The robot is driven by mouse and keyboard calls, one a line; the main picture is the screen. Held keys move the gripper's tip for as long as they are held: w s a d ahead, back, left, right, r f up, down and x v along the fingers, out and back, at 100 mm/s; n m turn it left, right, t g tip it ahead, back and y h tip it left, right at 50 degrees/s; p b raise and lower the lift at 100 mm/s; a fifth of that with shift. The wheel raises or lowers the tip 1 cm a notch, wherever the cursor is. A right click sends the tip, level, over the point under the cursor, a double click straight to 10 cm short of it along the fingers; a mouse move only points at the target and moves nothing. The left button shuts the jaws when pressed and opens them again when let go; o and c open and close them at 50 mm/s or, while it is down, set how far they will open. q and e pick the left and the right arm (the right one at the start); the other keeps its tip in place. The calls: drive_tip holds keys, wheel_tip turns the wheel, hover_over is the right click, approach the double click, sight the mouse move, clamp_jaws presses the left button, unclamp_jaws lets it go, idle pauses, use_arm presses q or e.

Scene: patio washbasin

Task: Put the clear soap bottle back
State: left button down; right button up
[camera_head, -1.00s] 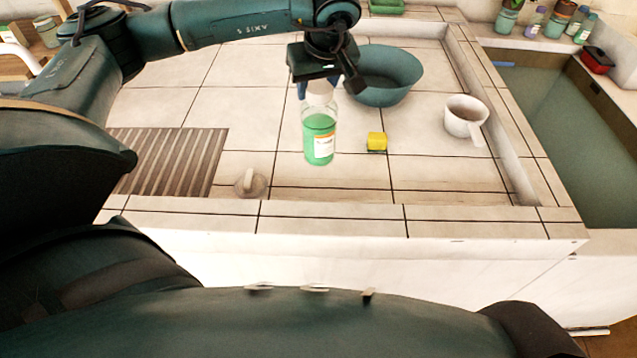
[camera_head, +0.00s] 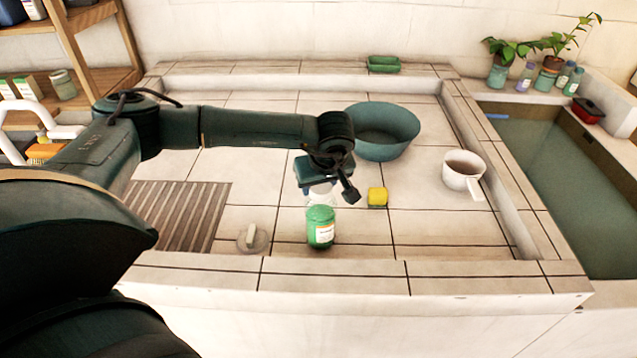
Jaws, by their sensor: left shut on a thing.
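The clear soap bottle (camera_head: 320,229) holds green liquid and has a white and orange label and a pale top. It is upright over the tiled basin floor, left of the yellow sponge. My left gripper (camera_head: 321,188) points down and is shut on the bottle's top. I cannot tell whether the bottle's base touches the tiles. My right gripper is not in view.
A teal bowl (camera_head: 383,131), a yellow sponge (camera_head: 377,197) and a white dipper (camera_head: 463,171) stand in the basin. A round plug (camera_head: 252,239) lies near the front edge. A ribbed board (camera_head: 180,214) is at left. A water trough (camera_head: 545,165) is at right.

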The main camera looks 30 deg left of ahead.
use_arm(q)
drive_tip(key=c, duration=0.8)
unclamp_jaws()
drive_tip(key=shift+f, duration=0.1)
drive_tip(key=shift+c, duration=0.2)
drive_tip(key=b+v, duration=0.1)
drive_tip(key=v, duration=1.1)
drive_tip(key=shift+r, duration=0.2)
